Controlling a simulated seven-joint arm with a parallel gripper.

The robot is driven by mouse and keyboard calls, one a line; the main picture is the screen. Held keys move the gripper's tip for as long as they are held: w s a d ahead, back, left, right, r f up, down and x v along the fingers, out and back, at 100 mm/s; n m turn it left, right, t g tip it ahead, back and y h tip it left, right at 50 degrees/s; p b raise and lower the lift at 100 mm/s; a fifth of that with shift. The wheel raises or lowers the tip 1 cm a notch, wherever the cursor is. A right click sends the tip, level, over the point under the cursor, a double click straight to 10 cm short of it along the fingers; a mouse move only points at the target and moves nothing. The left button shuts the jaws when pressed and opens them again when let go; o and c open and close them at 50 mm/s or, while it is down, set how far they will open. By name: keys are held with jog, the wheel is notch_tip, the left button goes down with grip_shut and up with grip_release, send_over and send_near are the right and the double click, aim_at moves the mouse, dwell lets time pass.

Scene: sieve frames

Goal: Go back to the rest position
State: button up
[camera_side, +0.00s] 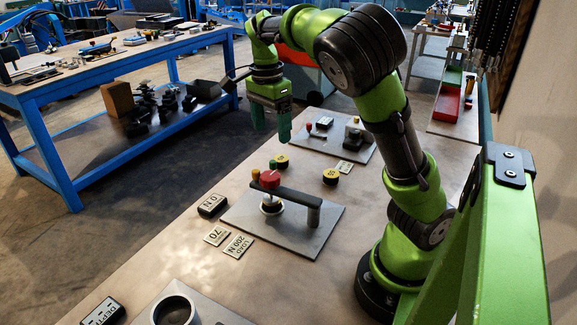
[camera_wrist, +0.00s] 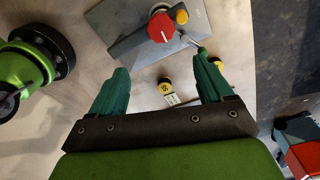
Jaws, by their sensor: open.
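My gripper (camera_side: 272,124) hangs above the workbench with its green fingers pointing down. The red knob also shows at the top of the wrist view (camera_wrist: 161,27). No marker for a rest position shows.
A second plate (camera_side: 336,148) with small fixtures lies behind. Yellow-topped round pieces (camera_side: 331,176) and labels (camera_side: 238,246) lie between and beside the plates. A ring-shaped fixture (camera_side: 174,311) is at the front edge of the side view. A blue table (camera_side: 60,150) stands left, across the floor.

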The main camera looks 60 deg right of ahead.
jog(key=f+n, duration=0.1)
jog(key=s+a+f+n+y, duration=0.1)
jog(key=f+n, duration=0.1)
jog(key=a+f+n, duration=0.1)
jog(key=f, duration=0.1)
jog(key=shift+s+n+y, duration=0.3)
jog(key=shift+s+y, duration=0.1)
jog(key=s+a+r+n+t, duration=0.7)
jog(key=s+a+n, duration=0.2)
jog(key=n, duration=0.4)
jog(key=shift+s+a+t+y, duration=0.15)
jog(key=shift+a+t+y, duration=0.2)
jog(key=shift+a, duration=0.5)
